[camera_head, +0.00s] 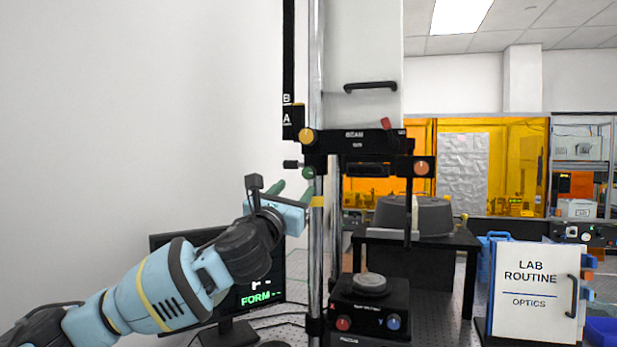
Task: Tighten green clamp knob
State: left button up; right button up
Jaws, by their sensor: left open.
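The green clamp knob (308,173) sits on the left side of the interferometer's black carriage, beside the chrome column (318,240). My left gripper (293,190) reaches up from the lower left, with its greenish fingers close to the knob. The fingers are open, with a gap between them. I cannot tell whether a finger touches the knob. My right gripper is not in view.
An orange knob (306,136) and a small black knob (291,165) sit close to the green one. A monitor (272,270) stands behind my left arm. A black stage unit (369,310) with red and blue knobs stands below. A LAB ROUTINE binder (533,292) is at right.

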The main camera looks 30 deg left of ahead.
aim_at(308, 175)
pick_arm(q)
jog(key=shift+x, duration=3.85)
jog(key=shift+d+r, duration=0.1)
jog(key=c, duration=1)
jog(key=shift+o, duration=0.2)
